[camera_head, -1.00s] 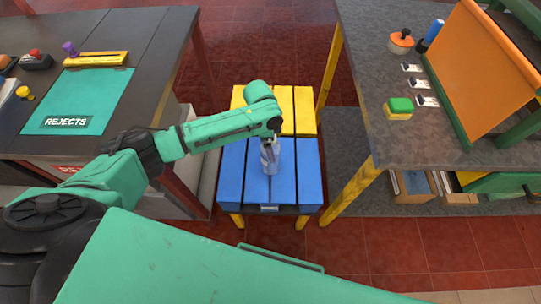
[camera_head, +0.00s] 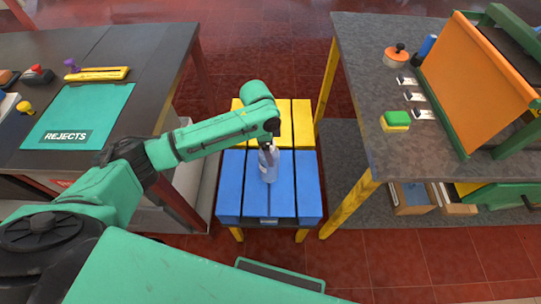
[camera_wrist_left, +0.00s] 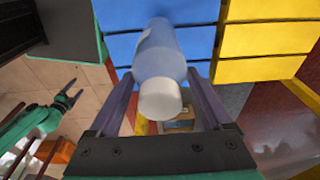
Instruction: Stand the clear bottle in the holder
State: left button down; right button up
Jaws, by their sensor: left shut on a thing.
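The clear bottle (camera_head: 268,168) is in my left gripper (camera_head: 269,148), over the blue part of a blue and yellow slatted stool in the head view. I cannot tell if it touches the slats. In the left wrist view the bottle (camera_wrist_left: 160,50), pale with a white cap, lies between the two fingers of my left gripper (camera_wrist_left: 160,78), cap towards the palm. My right gripper (camera_wrist_left: 72,90) shows small at the left of the wrist view, its dark fingers spread and empty; it is outside the head view. I cannot make out a bottle holder in either view.
The stool (camera_head: 305,180) stands between two tables. The left table (camera_head: 150,55) has a teal REJECTS mat (camera_head: 90,110). The right table (camera_head: 365,60) carries an orange board (camera_head: 475,80), white clips (camera_head: 413,96) and a green-yellow sponge (camera_head: 396,121). Red floor shows in front.

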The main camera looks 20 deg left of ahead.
pick_arm(q)
notch_tip(320, 180, up, 16)
jog(key=s+a+f+n+y+p, duration=0.1)
jog(key=s+a+f+n, duration=0.1)
jog(key=s+f+n, duration=0.2)
jog(key=s+a+f+n+t+p, duration=0.1)
jog(key=s+a+f+n, duration=0.2)
jog(key=s+n, duration=0.3)
jog(key=n, duration=0.5)
jog(key=shift+s+f+y, duration=0.4)
